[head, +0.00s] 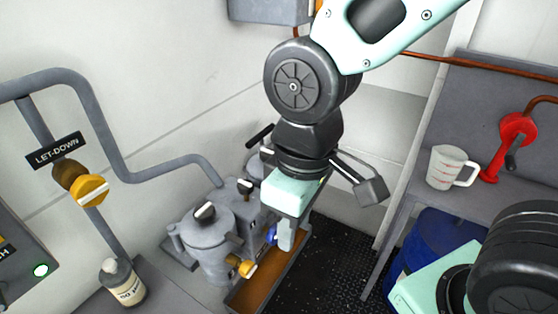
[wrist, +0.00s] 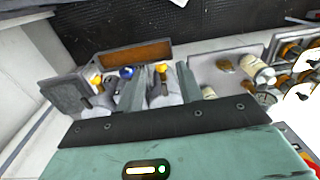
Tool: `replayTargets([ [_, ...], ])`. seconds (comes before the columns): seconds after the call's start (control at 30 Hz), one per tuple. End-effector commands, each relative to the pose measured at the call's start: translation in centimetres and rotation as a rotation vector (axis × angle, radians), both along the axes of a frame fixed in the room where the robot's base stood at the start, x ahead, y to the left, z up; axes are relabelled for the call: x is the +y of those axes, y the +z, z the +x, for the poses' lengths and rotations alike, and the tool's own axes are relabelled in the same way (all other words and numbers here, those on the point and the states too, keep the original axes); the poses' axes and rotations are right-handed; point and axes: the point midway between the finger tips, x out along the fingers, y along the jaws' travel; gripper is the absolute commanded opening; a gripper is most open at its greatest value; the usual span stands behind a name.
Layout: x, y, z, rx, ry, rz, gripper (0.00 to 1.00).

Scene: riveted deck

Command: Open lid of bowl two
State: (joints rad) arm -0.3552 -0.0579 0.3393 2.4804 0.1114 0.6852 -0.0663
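A row of grey lidded bowls stands along the wall; no number is readable on them. The near bowl (head: 206,245) has a lid knob (head: 204,211) and a yellow tap (head: 243,267). The middle bowl (head: 243,203) is behind it, its lid apparently down, partly hidden by my gripper (head: 286,236). A blue tap (head: 271,234) shows beside the fingers. My gripper points down at the right side of the bowls. In the wrist view its two fingers (wrist: 159,75) are apart, with a bowl (wrist: 164,96) and yellow tap (wrist: 161,72) seen between them.
A brown-bottomed trough (head: 258,282) runs below the taps. A labelled bottle (head: 122,286) stands at the lower left. A grey pipe and yellow LET-DOWN valve (head: 88,189) are on the left. A jug (head: 450,167) and red pump (head: 515,140) stand right. Dark floor (head: 335,260) is clear.

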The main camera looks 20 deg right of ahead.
Motion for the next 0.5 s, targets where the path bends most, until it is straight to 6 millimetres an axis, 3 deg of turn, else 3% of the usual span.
replayTargets([
  [0.13,-1.6,3.3,9.5,0.002,-0.024,0.004,0.36],
  [0.2,-3.7,4.3,13.9,0.000,-0.029,-0.005,0.36],
  [0.3,-7.1,5.2,18.9,-0.003,-0.037,-0.026,0.36],
  [0.4,-10.0,5.6,22.0,-0.005,-0.039,-0.047,0.36],
  [0.5,-11.5,5.6,23.4,-0.003,-0.039,-0.060,0.36],
])
